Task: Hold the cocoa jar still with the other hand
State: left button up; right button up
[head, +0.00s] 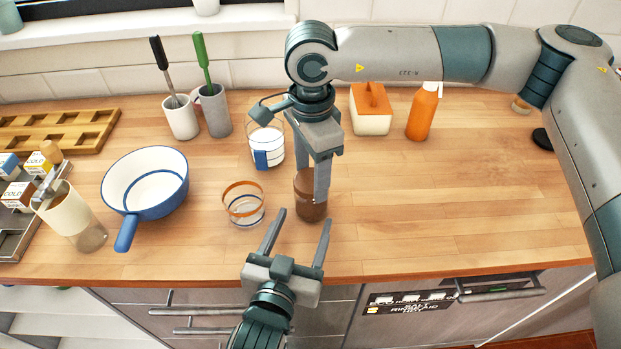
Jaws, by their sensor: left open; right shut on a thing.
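My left gripper (298,222) is below, at the counter's front edge. Its two fingers are spread and point toward the jar. It is empty, and I cannot tell whether a finger touches the jar.
A glass with an orange rim (244,211) stands close left of the jar. A white pan with a blue handle (146,184) is further left. A glass with a blue label (267,152) stands behind. An orange bottle (422,112) is back right.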

aim_at(307, 217)
pick_arm(q)
jog(key=shift+x, duration=3.15)
jog(key=shift+c, duration=0.2)
jog(key=c, duration=0.7)
jog(key=shift+o, duration=0.2)
jog(key=shift+c, duration=0.7)
jog(key=shift+f, duration=0.2)
pick_arm(e)
jog(key=o, duration=0.6)
